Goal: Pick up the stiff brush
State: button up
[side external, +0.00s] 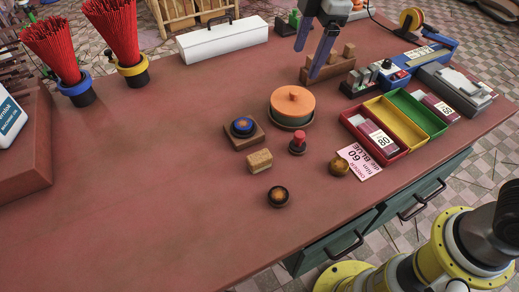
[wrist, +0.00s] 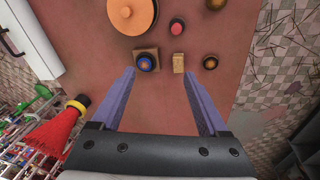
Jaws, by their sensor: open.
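A small tan block (side external: 260,161), likely the stiff brush, lies on the red-brown table near its middle; I cannot make out bristles. It also shows in the wrist view (wrist: 178,62), between the blue-topped piece and a dark round knob. My gripper (side external: 307,62) is open and empty, high over the back of the table in the side view. In the wrist view my gripper (wrist: 158,72) has its two purple fingers wide apart, with the block appearing near the right fingertip. No finger touches it.
Close around the block are a blue-topped piece on a wooden base (side external: 242,128), a red-topped stamp (side external: 298,143), a dark round knob (side external: 278,196) and an orange-lidded pot (side external: 293,104). Coloured trays (side external: 380,121) stand right. The table's left half is largely clear.

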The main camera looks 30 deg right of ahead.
jog(key=w+a+f+n+g, duration=0.1)
jog(key=w+a+f, duration=0.1)
jog(key=a+f, duration=0.45)
jog(key=n+g, duration=0.1)
send_over(259, 156)
jog(key=shift+h, duration=0.4)
notch_tip(259, 156, down, 12)
jog(key=shift+w+f, duration=0.15)
jog(key=shift+s+f, duration=0.2)
jog(key=shift+f, duration=2.8)
grip_shut()
